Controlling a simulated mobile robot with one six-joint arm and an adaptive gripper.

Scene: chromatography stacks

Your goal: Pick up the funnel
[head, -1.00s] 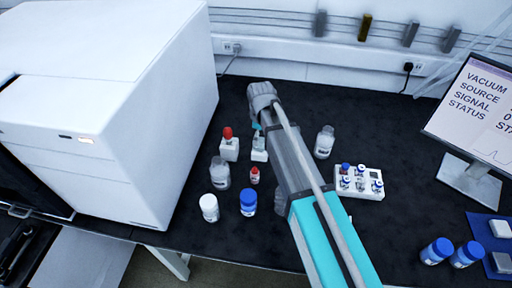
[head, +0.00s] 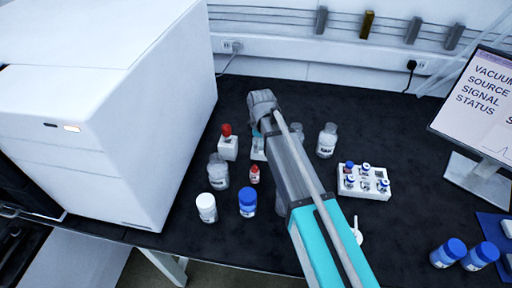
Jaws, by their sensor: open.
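A small white piece (head: 358,236), seemingly the funnel, lies on the black bench just right of my arm's cyan link in the head view. It is partly covered by the arm, so its full shape is unclear. My gripper (head: 257,132) is at the far end of the arm, above the back middle of the bench and well away from the white piece. The wrist hides most of its fingers. It is open, and I see nothing held in it.
A red-capped bottle on a white block (head: 228,145), clear bottles (head: 327,141), a white-capped jar (head: 206,208) and a blue-capped jar (head: 247,202) stand around the arm. A vial rack (head: 364,182) is right. A large white instrument (head: 110,120) fills the left; a monitor (head: 478,110) stands right.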

